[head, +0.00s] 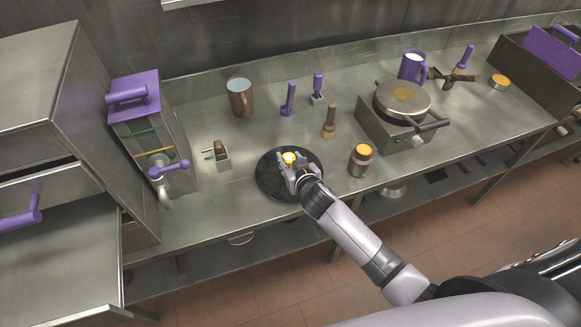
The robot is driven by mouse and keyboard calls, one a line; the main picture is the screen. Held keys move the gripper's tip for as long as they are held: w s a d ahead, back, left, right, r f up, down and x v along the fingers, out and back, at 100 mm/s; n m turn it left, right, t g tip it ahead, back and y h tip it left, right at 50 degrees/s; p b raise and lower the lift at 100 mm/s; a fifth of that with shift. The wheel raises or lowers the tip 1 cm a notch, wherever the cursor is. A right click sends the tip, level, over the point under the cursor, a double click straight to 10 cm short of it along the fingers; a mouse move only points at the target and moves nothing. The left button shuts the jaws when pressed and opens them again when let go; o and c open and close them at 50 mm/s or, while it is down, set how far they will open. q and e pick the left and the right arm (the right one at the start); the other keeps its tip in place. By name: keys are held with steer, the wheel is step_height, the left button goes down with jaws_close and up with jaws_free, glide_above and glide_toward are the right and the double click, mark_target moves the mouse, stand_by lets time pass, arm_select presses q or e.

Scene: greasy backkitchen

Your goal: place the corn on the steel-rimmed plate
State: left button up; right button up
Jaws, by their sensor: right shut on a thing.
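A dark round plate (268,187) lies on the steel counter near its front edge; I take it for the steel-rimmed plate, though its rim is hard to make out. My right gripper (289,165) is over this plate, shut on the corn (289,156), a small yellow thing showing between the fingertips. The gripper hides most of the corn and part of the plate. I cannot tell whether the corn touches the plate. My left gripper is not in view.
A brown jar with an orange top (361,160) stands right of the plate. A wooden-handled tool (330,121), purple-handled tools (288,99) and a brown mug (240,98) stand behind. A small box (219,157) stands left. A hotplate appliance (398,130) stands right.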

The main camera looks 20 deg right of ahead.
steer(key=shift+f, duration=1.8)
steer(key=o, duration=1.1)
steer(key=shift+f, duration=0.1)
steer(key=shift+s+r, duration=0.15)
steer(key=shift+r, duration=0.05)
steer(key=b+v, duration=0.1)
steer(key=v, duration=1)
steer(key=shift+s, duration=0.3)
steer(key=shift+r, duration=0.15)
